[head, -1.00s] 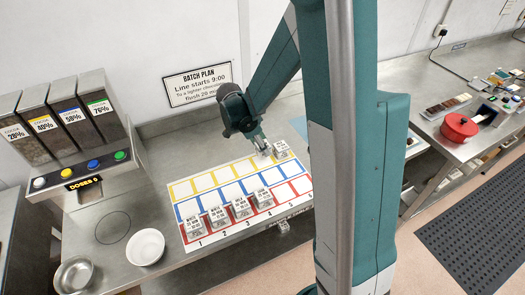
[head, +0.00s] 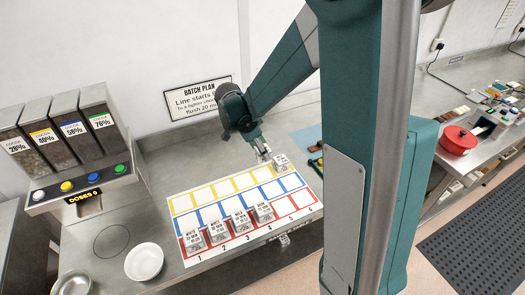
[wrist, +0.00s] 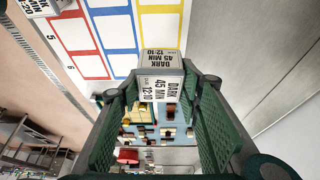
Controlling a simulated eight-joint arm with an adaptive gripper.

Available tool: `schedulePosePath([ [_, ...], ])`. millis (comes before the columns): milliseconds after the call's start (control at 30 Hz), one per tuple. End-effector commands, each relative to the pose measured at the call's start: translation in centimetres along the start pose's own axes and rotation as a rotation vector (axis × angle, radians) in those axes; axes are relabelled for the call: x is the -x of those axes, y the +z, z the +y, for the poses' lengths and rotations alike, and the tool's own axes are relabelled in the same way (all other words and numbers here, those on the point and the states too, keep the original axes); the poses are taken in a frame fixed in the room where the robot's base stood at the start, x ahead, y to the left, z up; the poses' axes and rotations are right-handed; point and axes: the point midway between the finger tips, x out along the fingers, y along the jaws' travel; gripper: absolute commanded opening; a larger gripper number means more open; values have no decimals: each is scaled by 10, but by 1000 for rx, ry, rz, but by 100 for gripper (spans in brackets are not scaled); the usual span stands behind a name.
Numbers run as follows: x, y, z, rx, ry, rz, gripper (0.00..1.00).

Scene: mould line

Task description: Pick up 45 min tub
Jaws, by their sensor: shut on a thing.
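The 45 min tub (wrist: 160,62), a small clear block with white labels reading DARK, 45 MIN and 12:10, sits between my fingertips in the wrist view. In the head view the tub (head: 281,162) is at the far right end of the yellow row of the numbered mat (head: 283,235). My gripper (head: 265,154) reaches down to it from the upper left. My gripper (wrist: 157,88) is shut on the tub, with green fingers on both sides. Whether the tub's base touches the mat is hard to tell.
Several similar labelled tubs (head: 240,220) stand in the red row, columns 1 to 4. A white bowl (head: 144,262) and a dispenser with coloured buttons (head: 95,178) are at the left. A red pot (head: 458,139) stands on the right counter. The other mat cells look empty.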

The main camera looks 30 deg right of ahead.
Motion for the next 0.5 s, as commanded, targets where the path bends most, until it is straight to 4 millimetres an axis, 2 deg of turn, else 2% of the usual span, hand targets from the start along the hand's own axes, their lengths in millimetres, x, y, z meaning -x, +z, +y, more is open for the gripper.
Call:
schedulePosePath([
  [267, 1, 0, 0, 0, 0, 0, 21],
  [500, 14, -6, 0, 0, 0, 0, 21],
])
